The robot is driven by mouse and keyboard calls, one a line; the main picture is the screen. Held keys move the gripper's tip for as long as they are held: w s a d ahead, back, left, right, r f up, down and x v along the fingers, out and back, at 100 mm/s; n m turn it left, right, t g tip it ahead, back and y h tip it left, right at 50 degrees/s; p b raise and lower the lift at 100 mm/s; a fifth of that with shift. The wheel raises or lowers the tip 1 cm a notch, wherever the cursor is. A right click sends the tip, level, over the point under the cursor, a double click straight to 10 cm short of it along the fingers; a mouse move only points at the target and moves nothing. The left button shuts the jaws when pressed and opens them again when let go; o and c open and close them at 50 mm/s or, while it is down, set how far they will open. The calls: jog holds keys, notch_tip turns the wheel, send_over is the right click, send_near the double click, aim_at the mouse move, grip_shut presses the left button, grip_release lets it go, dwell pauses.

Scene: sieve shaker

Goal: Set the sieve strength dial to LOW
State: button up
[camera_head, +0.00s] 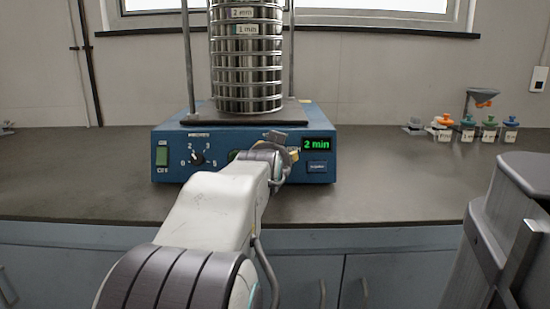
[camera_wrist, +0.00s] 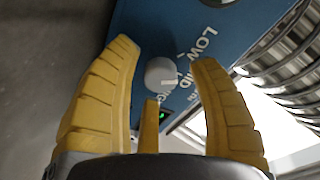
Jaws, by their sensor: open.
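The sieve shaker's blue base (camera_head: 170,170) stands on the bench, and its panel also shows in the wrist view (camera_wrist: 150,25). The round pale grey dial (camera_wrist: 158,70) lies between my gripper's yellow fingers in the wrist view. White lettering beside it includes LOW (camera_wrist: 205,44); the other labels are partly hidden or hard to read. A pale mark on the dial points roughly right, not clearly at LOW. My gripper (camera_wrist: 163,58) is open, with a gap to the dial on both sides. In the head view my gripper (camera_head: 284,150) hides this dial.
A stack of metal sieves (camera_head: 246,70) stands on the shaker between rods. A smaller numbered dial (camera_head: 197,158) and a green switch (camera_head: 162,156) are at panel left; a display (camera_head: 317,144) reads 2 min. Small coloured-top containers (camera_head: 467,128) stand at right.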

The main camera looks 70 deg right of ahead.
jog(key=shift+d, duration=0.25)
jog(key=shift+c, duration=0.4)
jog(key=shift+a, duration=0.1)
grip_shut()
